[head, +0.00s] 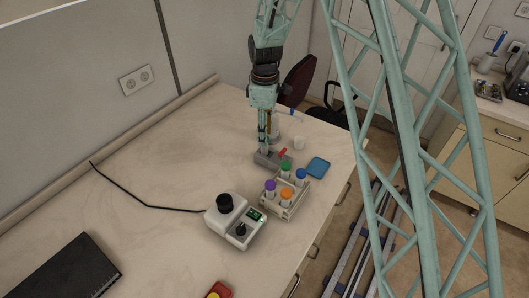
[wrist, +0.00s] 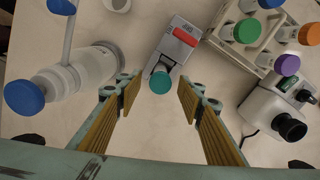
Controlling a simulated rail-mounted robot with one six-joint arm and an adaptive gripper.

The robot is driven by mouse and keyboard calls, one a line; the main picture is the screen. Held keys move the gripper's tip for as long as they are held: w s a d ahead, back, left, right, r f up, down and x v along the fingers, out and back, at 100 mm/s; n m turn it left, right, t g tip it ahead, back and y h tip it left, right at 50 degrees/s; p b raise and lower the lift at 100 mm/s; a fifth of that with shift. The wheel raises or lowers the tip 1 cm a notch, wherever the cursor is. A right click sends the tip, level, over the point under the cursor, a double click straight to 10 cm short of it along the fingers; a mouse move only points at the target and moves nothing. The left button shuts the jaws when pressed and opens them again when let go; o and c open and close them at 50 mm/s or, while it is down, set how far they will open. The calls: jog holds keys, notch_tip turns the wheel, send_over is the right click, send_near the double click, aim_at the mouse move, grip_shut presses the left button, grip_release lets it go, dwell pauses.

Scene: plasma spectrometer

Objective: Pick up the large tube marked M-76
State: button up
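Several tubes with coloured caps stand in a white rack (head: 285,206): a purple-capped tube (head: 270,187), a green-capped tube (head: 286,168), a blue-capped tube (head: 300,175) and an orange-capped tube (head: 287,194). The rack (wrist: 262,55) is at the upper right in the wrist view. I cannot read M-76 on any tube. A teal round cap (wrist: 160,82) shows beside a grey block with a red part (wrist: 172,48); what is under the cap is hidden. My gripper (wrist: 158,98) is open, its fingers apart on either side below the teal cap. It also shows in the head view (head: 264,146), over the grey block.
A white device with a black knob (head: 235,220) stands left of the rack. The bench's left middle is clear apart from a cable.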

aim_at(264, 149)
jog(key=shift+f, duration=2.45)
jog(key=shift+c, duration=0.7)
jog(key=c, duration=0.9)
